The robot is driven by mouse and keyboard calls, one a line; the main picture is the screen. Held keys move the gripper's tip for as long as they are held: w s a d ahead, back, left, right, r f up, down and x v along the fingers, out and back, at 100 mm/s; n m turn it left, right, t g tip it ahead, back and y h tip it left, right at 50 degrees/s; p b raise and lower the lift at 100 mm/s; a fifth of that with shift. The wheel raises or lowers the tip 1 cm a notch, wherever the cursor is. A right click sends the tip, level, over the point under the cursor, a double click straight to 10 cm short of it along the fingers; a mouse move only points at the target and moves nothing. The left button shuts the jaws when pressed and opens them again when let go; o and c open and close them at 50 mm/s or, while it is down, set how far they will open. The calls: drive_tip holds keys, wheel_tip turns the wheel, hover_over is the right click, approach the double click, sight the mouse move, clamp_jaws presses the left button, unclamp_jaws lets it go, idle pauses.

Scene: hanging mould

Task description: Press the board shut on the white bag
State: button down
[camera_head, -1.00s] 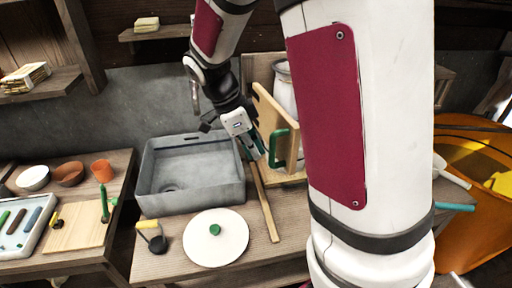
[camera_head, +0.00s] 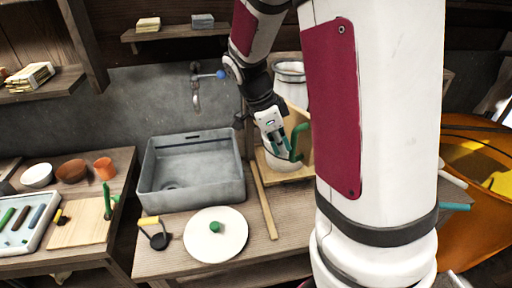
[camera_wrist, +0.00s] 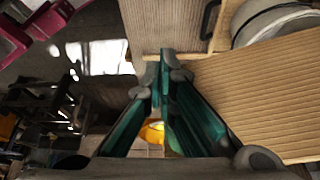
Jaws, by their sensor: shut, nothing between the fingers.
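The wooden board (camera_head: 298,119) with a green handle (camera_head: 297,143) stands upright on the worktop right of the sink, partly hidden by my arm. A pale, rimmed, rounded form (camera_head: 289,70), which may be the white bag, shows behind it; a white part also shows low beside the board. A pale round rim (camera_wrist: 280,24) is at the top right of the wrist view, beside ribbed wood (camera_wrist: 265,95). My gripper (camera_head: 282,150) is shut and empty, close by the handle; I cannot tell whether it touches the board. Its green fingers show in the wrist view (camera_wrist: 165,62).
A grey sink (camera_head: 190,190) stands left of the board. A wooden strip (camera_head: 264,203), a white disc with a green knob (camera_head: 217,246) and a small yellow-handled tool (camera_head: 154,234) lie in front. An orange tub (camera_head: 475,205) stands at the right.

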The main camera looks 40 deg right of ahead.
drive_tip(key=d+n, duration=0.1)
drive_tip(key=d, duration=0.2)
drive_tip(key=s+d+n, duration=0.1)
drive_tip(key=d, duration=0.2)
drive_tip(key=s+d+n+t, duration=0.1)
drive_tip(key=d, duration=0.2)
drive_tip(key=w+d+n+t, duration=0.2)
drive_tip(key=w+d+n, duration=0.3)
drive_tip(key=d, duration=0.5)
drive_tip(key=w+d+n+t, duration=0.1)
drive_tip(key=w+d+n, duration=0.3)
drive_tip(key=d, duration=0.7)
drive_tip(key=shift+w+d+n+t+y+p, duration=0.15)
drive_tip(key=shift+w+n+t+y+p, duration=0.25)
drive_tip(key=shift+n, duration=0.4)
drive_tip(key=shift+r, duration=0.1)
